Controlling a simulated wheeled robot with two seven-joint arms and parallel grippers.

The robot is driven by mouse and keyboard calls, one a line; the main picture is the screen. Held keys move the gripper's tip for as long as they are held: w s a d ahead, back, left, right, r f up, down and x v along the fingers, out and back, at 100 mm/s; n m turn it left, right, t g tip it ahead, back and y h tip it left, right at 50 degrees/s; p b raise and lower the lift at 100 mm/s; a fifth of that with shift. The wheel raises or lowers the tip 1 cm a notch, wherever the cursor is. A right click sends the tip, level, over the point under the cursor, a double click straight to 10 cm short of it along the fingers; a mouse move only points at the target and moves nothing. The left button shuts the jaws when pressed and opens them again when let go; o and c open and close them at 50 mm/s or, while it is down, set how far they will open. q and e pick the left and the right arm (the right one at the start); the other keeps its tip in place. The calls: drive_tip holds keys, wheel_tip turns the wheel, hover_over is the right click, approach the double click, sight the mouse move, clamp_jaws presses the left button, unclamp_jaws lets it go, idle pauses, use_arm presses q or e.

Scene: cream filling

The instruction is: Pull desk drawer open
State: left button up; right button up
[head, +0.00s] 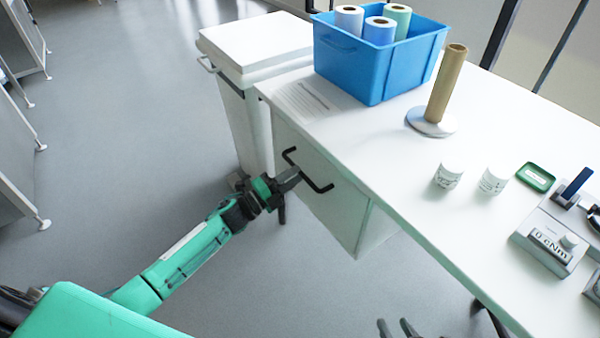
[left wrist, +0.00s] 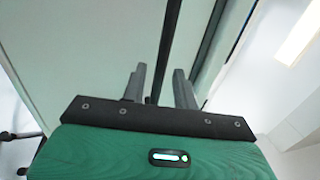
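The white desk drawer (head: 312,203) is under the left part of the desk top in the head view, and its front looks flush with the cabinet. A black bar handle (head: 321,188) stands out from the front. My left gripper (head: 292,179) is at the handle. In the left wrist view the handle bar (left wrist: 168,40) runs between the two spread fingers (left wrist: 159,80), with a small gap seen on each side. My right gripper (head: 395,326) shows only its fingertips at the bottom edge of the head view, apart and empty, away from the drawer.
The desk top (head: 385,140) carries a blue bin (head: 365,72) of rolls, a brown tube on a round stand (head: 445,85), two small white jars (head: 448,176) and a torque device (head: 550,245). A white bin (head: 255,50) stands left of the desk. The floor (head: 150,120) before the drawer is clear.

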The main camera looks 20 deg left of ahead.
use_arm(q)
drive_tip(key=shift+x, duration=1.4)
use_arm(e)
drive_tip(key=shift+a, duration=0.25)
use_arm(q)
clamp_jaws()
drive_tip(key=shift+s, duration=0.1)
use_arm(e)
drive_tip(key=shift+d, duration=0.1)
